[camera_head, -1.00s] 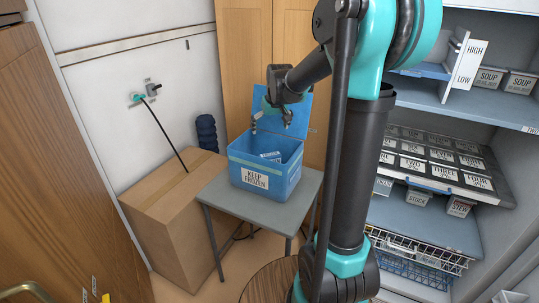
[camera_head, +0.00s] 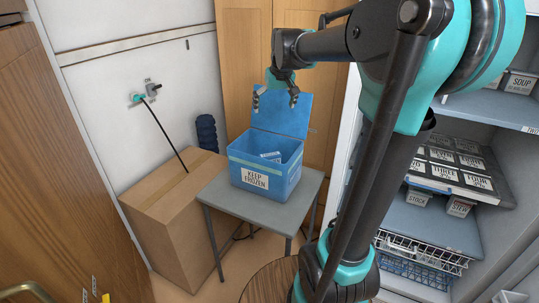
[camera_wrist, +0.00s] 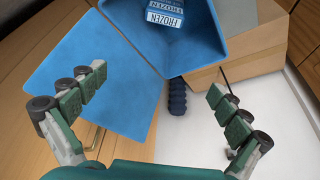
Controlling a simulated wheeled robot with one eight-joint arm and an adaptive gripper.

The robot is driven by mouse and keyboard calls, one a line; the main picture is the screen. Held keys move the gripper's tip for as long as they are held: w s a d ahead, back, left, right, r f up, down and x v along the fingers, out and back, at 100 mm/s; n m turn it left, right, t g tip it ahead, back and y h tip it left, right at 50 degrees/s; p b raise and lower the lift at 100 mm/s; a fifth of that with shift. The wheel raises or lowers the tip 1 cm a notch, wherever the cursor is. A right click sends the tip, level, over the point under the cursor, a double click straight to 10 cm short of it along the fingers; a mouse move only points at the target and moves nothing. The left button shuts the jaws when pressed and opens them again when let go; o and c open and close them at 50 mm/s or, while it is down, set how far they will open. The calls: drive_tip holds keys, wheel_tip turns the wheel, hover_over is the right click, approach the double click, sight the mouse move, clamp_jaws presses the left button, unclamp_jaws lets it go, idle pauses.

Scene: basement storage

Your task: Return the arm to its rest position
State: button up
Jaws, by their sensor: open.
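My gripper (camera_head: 275,98) is open and empty. In the head view it hangs above the blue box (camera_head: 262,189) labelled KEEP FROZEN, in front of its raised lid (camera_head: 284,111). In the wrist view my gripper (camera_wrist: 160,98) shows its two green-padded fingers spread wide with nothing between them. My arm crosses the right half of the head view and hides part of the shelves. A small labelled item (camera_head: 270,156) lies inside the blue box; the wrist view shows labelled white-and-blue packs (camera_wrist: 164,15) in it.
The box stands on a small grey table (camera_head: 218,196). A cardboard box (camera_head: 170,205) and a dark blue rolled object (camera_head: 206,132) are at the left. Shelves with labelled tubs (camera_head: 459,206) and wire baskets (camera_head: 425,260) are at the right. A wooden cabinet (camera_head: 245,60) is behind.

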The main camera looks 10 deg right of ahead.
drive_tip(key=shift+s+r, duration=0.1)
drive_tip(key=shift+r, duration=0.2)
drive_tip(key=s+d+f+m, duration=0.1)
drive_tip(key=s+d+f, duration=0.2)
drive_tip(key=s+f, duration=2.1)
drive_tip(key=shift+s+d+f+m+h, duration=0.2)
drive_tip(key=shift+s+m+h, duration=0.15)
drive_tip(key=shift+s, duration=0.55)
